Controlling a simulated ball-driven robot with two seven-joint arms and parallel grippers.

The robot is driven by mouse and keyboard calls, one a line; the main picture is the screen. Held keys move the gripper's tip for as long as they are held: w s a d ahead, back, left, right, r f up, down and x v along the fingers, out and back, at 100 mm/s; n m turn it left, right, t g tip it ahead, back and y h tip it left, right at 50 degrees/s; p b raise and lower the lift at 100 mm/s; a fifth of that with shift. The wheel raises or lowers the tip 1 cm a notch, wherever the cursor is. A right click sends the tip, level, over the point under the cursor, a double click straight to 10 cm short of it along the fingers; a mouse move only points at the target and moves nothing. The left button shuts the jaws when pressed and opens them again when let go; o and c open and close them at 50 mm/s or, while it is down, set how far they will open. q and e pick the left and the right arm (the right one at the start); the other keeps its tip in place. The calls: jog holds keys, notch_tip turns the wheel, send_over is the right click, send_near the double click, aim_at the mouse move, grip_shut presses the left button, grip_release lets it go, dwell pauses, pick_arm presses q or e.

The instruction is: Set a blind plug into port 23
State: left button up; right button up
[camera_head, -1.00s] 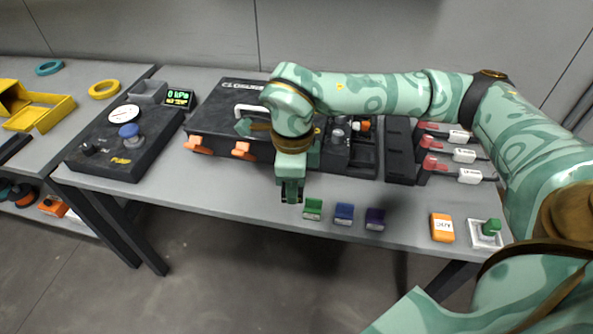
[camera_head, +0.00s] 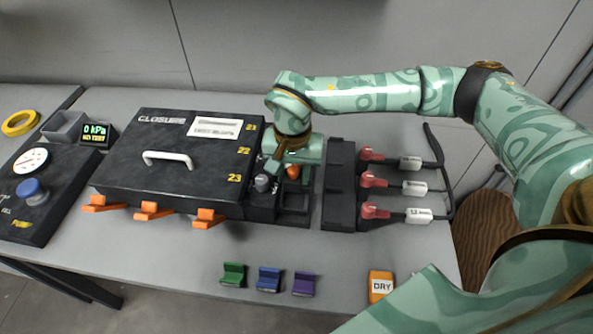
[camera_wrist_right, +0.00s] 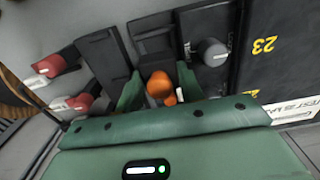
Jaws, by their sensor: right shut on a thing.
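The black closure box (camera_head: 185,160) has yellow labels 21, 22 and 23 (camera_head: 234,178) along its right edge. The label 23 also shows in the right wrist view (camera_wrist_right: 264,45). My right gripper (camera_head: 291,170) is to the right of the box, pointing down. Its green fingers (camera_wrist_right: 160,92) are shut on an orange plug (camera_wrist_right: 159,85), low over a black holder (camera_head: 293,203). The plug's lower end is hidden. My left gripper is out of view.
A black block (camera_head: 339,190) and several red-ended connectors (camera_head: 374,212) with cables stand on the right. Green (camera_head: 232,275), blue (camera_head: 269,279) and purple (camera_head: 303,284) pieces and an orange DRY box (camera_head: 381,287) line the front. The table between is clear.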

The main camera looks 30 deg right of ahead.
jog(key=shift+f, duration=0.2)
jog(key=shift+d+f+b, duration=0.2)
jog(key=shift+f+b, duration=0.05)
jog(key=shift+b, duration=0.05)
jog(key=shift+a+f+b, duration=0.1)
jog(key=shift+f+b, duration=1.9)
jog(key=shift+f, duration=0.5)
jog(key=shift+f, duration=0.3)
jog(key=o, duration=0.8)
jog(key=shift+o, duration=1.4)
jog(key=shift+r, duration=0.15)
